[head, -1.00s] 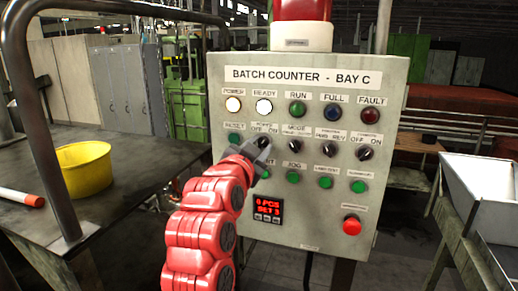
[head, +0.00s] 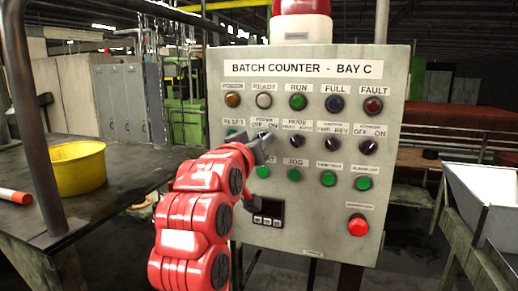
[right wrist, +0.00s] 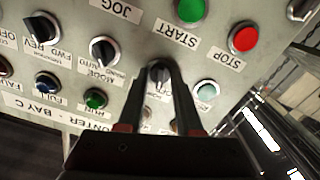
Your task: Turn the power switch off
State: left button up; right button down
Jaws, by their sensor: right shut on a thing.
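The power switch (right wrist: 158,71) is a black rotary knob on the grey control panel (head: 395,215), under a label with OFF and ON. My right gripper (head: 262,148) reaches it from the lower left in the head view. In the right wrist view its two dark fingers (right wrist: 160,82) are closed around the knob, one on each side. The fingers hide much of the knob, so its exact angle is hard to tell. The POWER lamp (head: 233,99) and READY lamp (head: 264,100) are unlit, and the counter display (head: 268,213) is dark. My left gripper is not in view.
The MODE switch (head: 297,142) sits just right of the power switch. The green start button (right wrist: 190,10) and red stop button (right wrist: 243,37) are close by. A table with a yellow bucket (head: 78,170) stands left. A white bin (head: 485,190) stands right.

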jog(key=shift+n, duration=1.1)
jog(key=c, duration=0.6)
grip_release()
jog(key=b+v, duration=0.5)
jog(key=v, duration=1.2)
jog(key=shift+s, duration=0.2)
